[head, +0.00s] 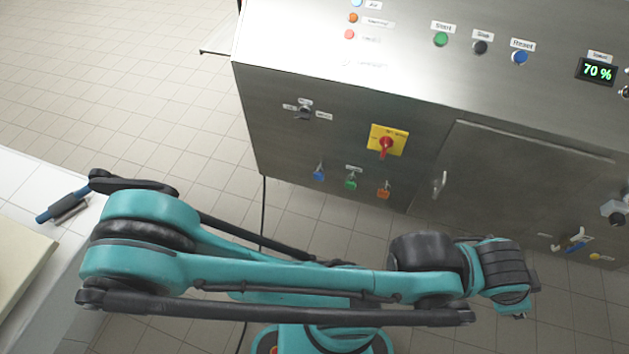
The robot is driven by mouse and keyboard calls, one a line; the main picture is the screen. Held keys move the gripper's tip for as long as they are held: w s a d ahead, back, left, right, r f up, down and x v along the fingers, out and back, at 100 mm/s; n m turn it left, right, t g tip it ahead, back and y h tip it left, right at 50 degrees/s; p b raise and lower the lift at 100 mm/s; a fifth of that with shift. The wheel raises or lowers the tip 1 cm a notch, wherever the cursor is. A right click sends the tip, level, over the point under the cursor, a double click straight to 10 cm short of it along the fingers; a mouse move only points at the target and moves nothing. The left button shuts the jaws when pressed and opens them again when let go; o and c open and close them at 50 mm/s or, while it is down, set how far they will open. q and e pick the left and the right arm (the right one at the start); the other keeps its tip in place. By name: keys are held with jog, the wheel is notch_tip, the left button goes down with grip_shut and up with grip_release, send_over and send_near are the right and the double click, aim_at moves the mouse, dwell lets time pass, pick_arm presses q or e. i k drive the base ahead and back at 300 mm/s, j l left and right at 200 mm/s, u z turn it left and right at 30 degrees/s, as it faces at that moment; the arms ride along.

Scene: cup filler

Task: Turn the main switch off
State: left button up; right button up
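The main switch (386,143) is a red rotary handle on a yellow square plate, on the front of the steel cabinet. Its handle looks roughly upright in the picture, with the grip toward the bottom; the plate's lettering is too small to read.
A small black selector (304,113) is left of the switch. Blue (319,172), green (351,181) and orange (384,190) fittings sit below it. A cabinet door (510,180) with a handle is to the right. A white table (20,180) stands at the left.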

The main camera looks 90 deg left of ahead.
aim_at(385, 149)
jog(key=u, duration=2.7)
